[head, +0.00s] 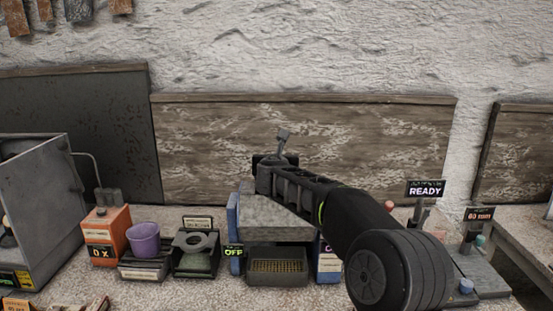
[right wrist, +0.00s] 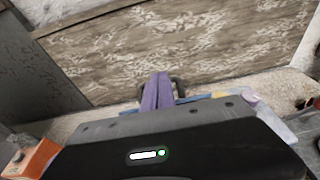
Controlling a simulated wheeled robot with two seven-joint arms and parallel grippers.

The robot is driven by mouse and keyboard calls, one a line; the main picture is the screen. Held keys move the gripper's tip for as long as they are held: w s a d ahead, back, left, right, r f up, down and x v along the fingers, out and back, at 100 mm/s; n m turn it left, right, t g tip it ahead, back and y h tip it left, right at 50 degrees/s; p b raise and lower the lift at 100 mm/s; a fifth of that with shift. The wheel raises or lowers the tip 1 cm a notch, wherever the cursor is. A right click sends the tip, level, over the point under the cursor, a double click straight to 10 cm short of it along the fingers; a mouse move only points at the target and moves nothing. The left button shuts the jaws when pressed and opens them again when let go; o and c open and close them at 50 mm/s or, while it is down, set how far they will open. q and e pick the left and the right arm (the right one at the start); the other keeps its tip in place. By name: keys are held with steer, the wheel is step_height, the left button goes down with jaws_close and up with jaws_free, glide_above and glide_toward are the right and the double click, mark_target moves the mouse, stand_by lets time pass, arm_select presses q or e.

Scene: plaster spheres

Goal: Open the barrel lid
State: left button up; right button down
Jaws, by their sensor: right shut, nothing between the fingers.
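A grey machine body with a pale speckled top (head: 275,215) stands at the middle of the bench between blue side panels (head: 233,222), with an OFF display at its left. It may be the barrel housing; I cannot tell its lid for sure. My right arm crosses over it from the lower right, and its hand hides part of the machine. My right gripper (right wrist: 157,92) shows purple fingers, shut and empty, pointing toward the wall. A dark bracket-like piece (right wrist: 178,87) shows beside the fingers; I cannot tell whether they touch. My left gripper is not in view.
A purple cup (head: 144,240), an orange box (head: 107,236) and a dark ring stand (head: 196,246) are left of the machine. A tray (head: 277,268) sits low in front. A READY sign (head: 426,188) stands at right. Wooden boards line the wall behind.

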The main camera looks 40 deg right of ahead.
steer(key=shift+w+d+r+p, duration=0.55)
steer(key=shift+w+d, duration=0.15)
steer(key=shift+w, duration=0.15)
steer(key=shift+w+d, duration=0.2)
steer(key=shift+w, duration=0.1)
steer(key=shift+w+d+f, duration=0.1)
steer(key=shift+w+d, duration=0.1)
steer(key=shift+w, duration=0.1)
steer(key=shift+s+a, duration=0.1)
